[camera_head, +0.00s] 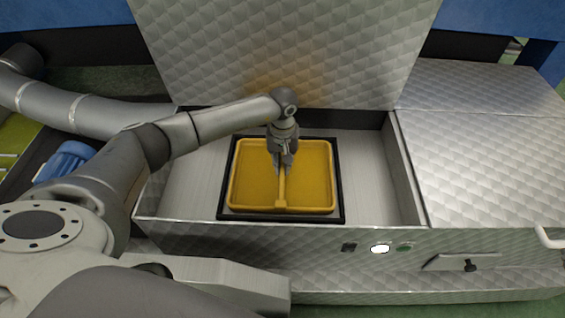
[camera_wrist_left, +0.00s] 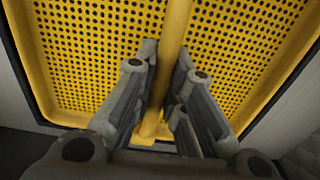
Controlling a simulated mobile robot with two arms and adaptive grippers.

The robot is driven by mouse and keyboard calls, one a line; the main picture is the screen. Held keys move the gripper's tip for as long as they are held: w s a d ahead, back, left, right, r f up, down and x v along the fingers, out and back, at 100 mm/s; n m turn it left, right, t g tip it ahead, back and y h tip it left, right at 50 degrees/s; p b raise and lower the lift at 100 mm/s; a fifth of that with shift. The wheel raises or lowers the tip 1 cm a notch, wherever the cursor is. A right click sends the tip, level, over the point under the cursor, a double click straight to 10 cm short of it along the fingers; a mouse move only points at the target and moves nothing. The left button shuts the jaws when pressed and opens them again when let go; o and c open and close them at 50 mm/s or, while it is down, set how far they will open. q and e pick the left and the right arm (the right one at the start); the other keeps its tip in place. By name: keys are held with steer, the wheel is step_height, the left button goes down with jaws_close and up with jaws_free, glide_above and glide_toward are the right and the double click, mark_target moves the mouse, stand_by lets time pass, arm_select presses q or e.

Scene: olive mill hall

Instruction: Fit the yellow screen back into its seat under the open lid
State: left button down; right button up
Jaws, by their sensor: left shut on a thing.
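The yellow screen (camera_head: 252,180) is a perforated tray with a raised rim and a central bar. It lies within the black-edged seat (camera_head: 337,217) in the metal box under the raised lid (camera_head: 290,50); I cannot tell whether it is fully down. My left gripper (camera_head: 282,172) points down and is shut on the screen's central bar. In the left wrist view, the fingers (camera_wrist_left: 160,95) stand on both sides of the bar, with the perforated screen (camera_wrist_left: 95,50) beyond. The fingers hide part of the bar. My right gripper is not in view.
A closed quilted-metal cover (camera_head: 485,150) lies right of the open box. The box's front wall (camera_head: 300,240) carries small buttons, a white one and a green one (camera_head: 405,246). A blue motor (camera_head: 65,160) stands at the left. The box floor right of the seat (camera_head: 370,180) is bare.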

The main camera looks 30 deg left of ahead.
arm_select(q)
steer(key=c, duration=1.4)
jaws_free()
step_height(320, 180, up, 12)
steer(key=shift+r, duration=0.1)
steer(key=shift+s, duration=0.1)
